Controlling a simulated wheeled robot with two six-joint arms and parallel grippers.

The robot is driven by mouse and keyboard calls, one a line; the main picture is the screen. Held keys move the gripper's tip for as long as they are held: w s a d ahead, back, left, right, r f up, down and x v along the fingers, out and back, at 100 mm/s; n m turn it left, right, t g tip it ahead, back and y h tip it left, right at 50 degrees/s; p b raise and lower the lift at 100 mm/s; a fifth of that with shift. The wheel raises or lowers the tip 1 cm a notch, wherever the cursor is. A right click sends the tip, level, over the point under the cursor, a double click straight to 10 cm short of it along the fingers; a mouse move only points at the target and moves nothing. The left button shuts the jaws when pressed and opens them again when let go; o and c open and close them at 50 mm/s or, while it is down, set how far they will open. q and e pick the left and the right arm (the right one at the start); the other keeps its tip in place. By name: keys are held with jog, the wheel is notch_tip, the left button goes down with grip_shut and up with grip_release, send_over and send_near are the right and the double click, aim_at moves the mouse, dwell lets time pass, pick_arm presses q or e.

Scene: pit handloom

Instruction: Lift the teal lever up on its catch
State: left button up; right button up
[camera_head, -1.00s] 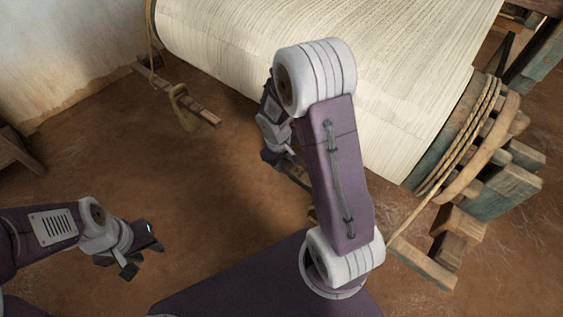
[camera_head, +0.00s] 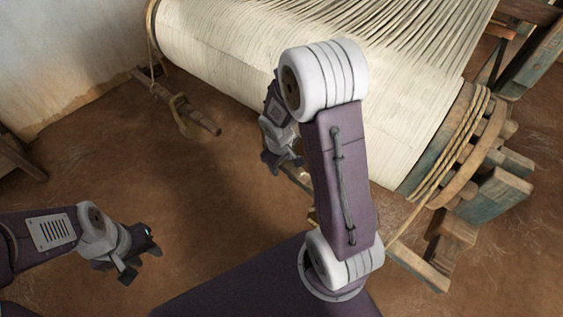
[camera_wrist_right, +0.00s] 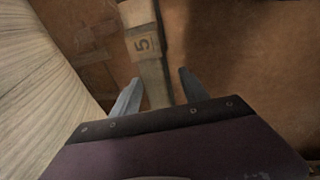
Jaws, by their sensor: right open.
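Teal-painted wooden pieces (camera_head: 492,196) stick out at the right end of the cloth beam, by its toothed wooden wheel. I cannot tell which of them is the teal lever, and no catch shows clearly. My right gripper (camera_head: 284,163) is low beside the beam's near side, partly hidden by my right arm. In the right wrist view its jaws (camera_wrist_right: 158,84) are open, with a wooden bar (camera_wrist_right: 150,62) marked 5 beyond and between the fingertips; I see no grip on it. My left gripper (camera_head: 140,262) hangs over the bare floor at the left, its jaw opening unclear.
The big beam (camera_head: 290,75) wound with pale cloth or threads fills the upper middle. A rope (camera_head: 450,150) circles its right end and runs down to wooden blocks. A wooden bar with a rope loop (camera_head: 185,112) lies at the left. The floor (camera_head: 220,210) between my arms is clear.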

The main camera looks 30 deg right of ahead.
jog(key=p+v, duration=0.3)
jog(key=v, duration=0.5)
jog(key=shift+s, duration=0.1)
jog(key=c, duration=0.4)
jog(key=shift+s+n, duration=0.1)
jog(key=shift+n, duration=0.6)
jog(key=c, duration=0.5)
jog(key=n, duration=0.2)
jog(key=shift+s+n, duration=0.3)
jog(key=shift+s, duration=0.1)
grip_shut()
notch_tip(320, 180, up, 10)
jog(key=a+n, duration=0.2)
jog(key=n, duration=1.2)
jog(key=b+x, duration=0.2)
jog(key=x, duration=0.2)
jog(key=w+b+x, duration=0.1)
jog(key=b+x, duration=0.1)
jog(key=x, duration=0.3)
jog(key=b+x, duration=0.2)
jog(key=x, duration=0.3)
jog(key=shift+w+f, duration=0.1)
jog(key=shift+w, duration=0.2)
